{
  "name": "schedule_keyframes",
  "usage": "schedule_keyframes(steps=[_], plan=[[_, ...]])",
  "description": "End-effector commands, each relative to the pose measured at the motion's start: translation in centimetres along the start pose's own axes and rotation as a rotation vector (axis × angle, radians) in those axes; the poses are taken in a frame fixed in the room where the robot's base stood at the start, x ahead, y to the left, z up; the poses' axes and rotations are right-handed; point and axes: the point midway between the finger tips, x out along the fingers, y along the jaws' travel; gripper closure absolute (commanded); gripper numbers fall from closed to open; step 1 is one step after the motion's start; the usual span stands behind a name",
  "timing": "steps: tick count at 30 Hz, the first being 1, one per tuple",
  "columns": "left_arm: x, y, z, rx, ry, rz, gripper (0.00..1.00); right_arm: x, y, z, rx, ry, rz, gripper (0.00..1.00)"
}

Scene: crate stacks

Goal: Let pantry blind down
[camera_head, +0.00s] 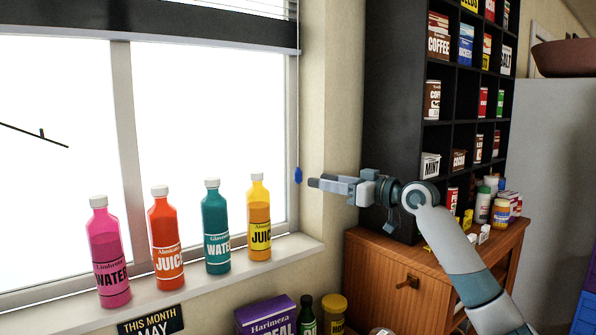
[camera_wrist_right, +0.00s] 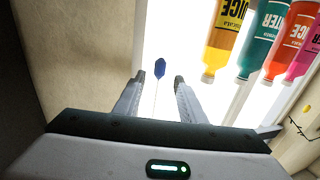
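A thin cord hangs at the window's right side and ends in a blue pull (camera_head: 298,175). My right gripper (camera_head: 313,183) points left, close to the right of the blue pull. In the wrist view, which looks upside down, my right gripper (camera_wrist_right: 159,78) is open and empty. The blue pull (camera_wrist_right: 160,68) appears between and just beyond its fingertips; the exact distance is unclear. My left gripper is out of view.
Several bottles stand on the window sill (camera_head: 200,284), the nearest a yellow juice bottle (camera_head: 259,220). A dark shelf (camera_head: 392,90) of packets stands right, above a wooden cabinet (camera_head: 400,285). A purple cereal box (camera_head: 266,318) is below the sill.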

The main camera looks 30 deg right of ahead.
Motion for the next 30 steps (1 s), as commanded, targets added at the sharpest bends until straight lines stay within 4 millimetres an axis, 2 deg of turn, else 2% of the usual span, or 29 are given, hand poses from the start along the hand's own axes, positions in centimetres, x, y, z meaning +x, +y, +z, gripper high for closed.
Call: schedule_keyframes(steps=[1,9,15,21,29,30], plan=[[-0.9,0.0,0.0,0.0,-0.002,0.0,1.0,1.0,-0.1,-0.6,0.004,0.002,-0.002,0.63],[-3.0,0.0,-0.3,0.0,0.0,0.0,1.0,5.7,0.0,-0.5,0.003,0.001,-0.001,0.63],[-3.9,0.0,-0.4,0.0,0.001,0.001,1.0,8.0,0.0,-0.3,0.003,0.0,0.0,0.63],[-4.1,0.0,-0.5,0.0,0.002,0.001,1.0,8.9,0.0,0.0,0.001,-0.001,0.0,0.63],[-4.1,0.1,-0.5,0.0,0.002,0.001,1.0,8.9,0.0,0.0,0.0,-0.001,0.0,0.63],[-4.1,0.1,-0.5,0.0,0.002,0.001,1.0,8.9,0.0,0.0,0.0,-0.001,0.0,0.7]])
